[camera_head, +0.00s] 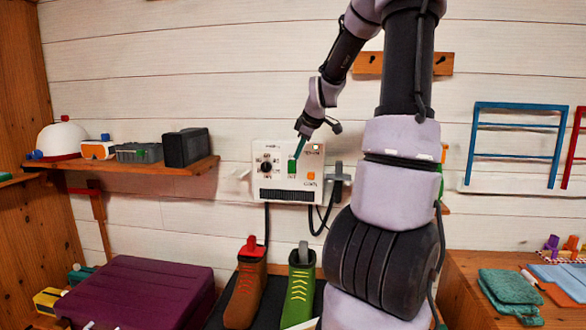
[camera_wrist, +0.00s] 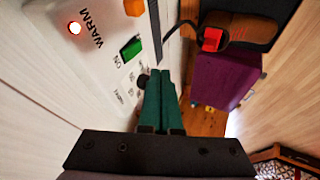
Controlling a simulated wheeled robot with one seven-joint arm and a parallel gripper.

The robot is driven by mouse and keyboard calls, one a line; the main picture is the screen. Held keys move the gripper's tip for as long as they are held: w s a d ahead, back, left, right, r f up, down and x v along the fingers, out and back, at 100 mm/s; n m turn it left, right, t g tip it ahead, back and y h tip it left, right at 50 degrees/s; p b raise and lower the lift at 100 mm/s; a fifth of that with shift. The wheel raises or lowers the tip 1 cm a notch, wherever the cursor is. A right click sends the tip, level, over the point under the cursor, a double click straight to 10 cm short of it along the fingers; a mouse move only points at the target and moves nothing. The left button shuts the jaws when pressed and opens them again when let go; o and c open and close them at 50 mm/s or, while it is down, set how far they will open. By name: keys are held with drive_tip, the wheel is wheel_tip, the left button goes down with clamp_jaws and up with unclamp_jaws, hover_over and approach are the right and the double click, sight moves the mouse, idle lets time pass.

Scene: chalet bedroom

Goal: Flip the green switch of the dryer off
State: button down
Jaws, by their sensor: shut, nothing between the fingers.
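The dryer (camera_head: 262,151) is a white control box on the plank wall, with a dark knob and a vent grille. Its green switch (camera_head: 292,167) sits mid-panel. In the wrist view the green switch (camera_wrist: 131,47) is near the top, beside the printed word ON. My gripper (camera_head: 297,157) comes down from above, its green fingers just over the switch. In the wrist view my gripper (camera_wrist: 161,72) is shut and empty, its tips beside the switch with a small gap in the picture. Whether they touch the panel I cannot tell.
An orange button (camera_head: 311,176) and a lit lamp (camera_head: 315,147), marked WARM in the wrist view, share the panel. A brown boot (camera_head: 245,292) and a green boot (camera_head: 299,292) stand below. A wooden shelf (camera_head: 200,171) is at left, a purple case (camera_head: 140,290) below it.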

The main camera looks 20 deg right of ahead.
sight(294, 166)
drive_tip(key=x, duration=0.3)
drive_tip(key=w+d+x, duration=0.1)
drive_tip(key=x, duration=0.2)
drive_tip(key=r+x, duration=0.1)
drive_tip(key=x, duration=0.3)
drive_tip(key=shift+w+d+f, duration=0.1)
drive_tip(key=shift+w+d, duration=0.25)
drive_tip(key=shift+d, duration=0.05)
drive_tip(key=shift+w+d, duration=0.25)
drive_tip(key=shift+w, duration=0.05)
drive_tip(key=shift+w+d+f, duration=0.15)
drive_tip(key=shift+w, duration=0.05)
drive_tip(key=shift+r, duration=0.9)
